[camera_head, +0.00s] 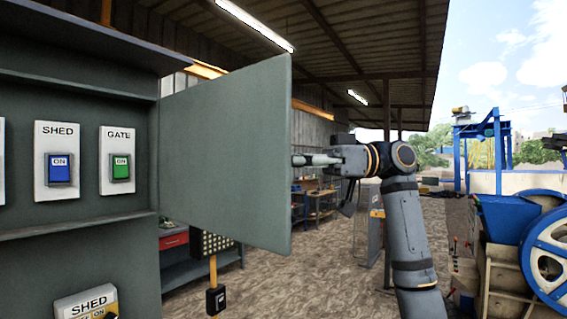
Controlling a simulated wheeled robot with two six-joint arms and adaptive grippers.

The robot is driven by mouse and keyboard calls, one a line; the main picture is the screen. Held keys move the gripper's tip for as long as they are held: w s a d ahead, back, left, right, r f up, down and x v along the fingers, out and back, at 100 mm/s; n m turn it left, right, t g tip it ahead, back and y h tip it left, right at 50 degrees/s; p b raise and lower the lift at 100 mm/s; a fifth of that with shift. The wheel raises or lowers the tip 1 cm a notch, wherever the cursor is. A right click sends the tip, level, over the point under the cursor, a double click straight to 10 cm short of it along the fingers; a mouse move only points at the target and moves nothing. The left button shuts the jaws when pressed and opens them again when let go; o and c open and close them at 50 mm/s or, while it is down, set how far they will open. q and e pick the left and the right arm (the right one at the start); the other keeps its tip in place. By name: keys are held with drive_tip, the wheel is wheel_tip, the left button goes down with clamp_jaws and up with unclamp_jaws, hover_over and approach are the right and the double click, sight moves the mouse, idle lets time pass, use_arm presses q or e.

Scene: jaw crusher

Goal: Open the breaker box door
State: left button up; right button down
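The grey breaker box (120,230) stands at the left of the head view. Its door (222,150) is swung out to the right, so the inside of the box shows. Inside are a blue switch marked SHED (59,169) and a green switch marked GATE (121,168), both reading ON. My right gripper (304,160) points left at the door's free edge, at about mid height. Its tips are at or just behind that edge; I cannot tell whether they touch it or how far apart they are. My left gripper is out of view.
Another SHED switch plate (86,303) is low on the box. Behind the door are a workbench (190,262) and shelves (318,205). A machine with a blue wheel (545,250) stands at the right. Open dirt floor lies between.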

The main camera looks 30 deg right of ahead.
idle(0.3)
drive_tip(key=c, duration=1.4)
unclamp_jaws()
drive_tip(key=shift+s+d, duration=0.2)
drive_tip(key=d, duration=0.4)
drive_tip(key=s+d, duration=0.1)
drive_tip(key=d, duration=0.2)
drive_tip(key=s+d, duration=0.1)
drive_tip(key=d, duration=0.3)
drive_tip(key=shift+s+d, duration=0.15)
drive_tip(key=shift+d, duration=0.2)
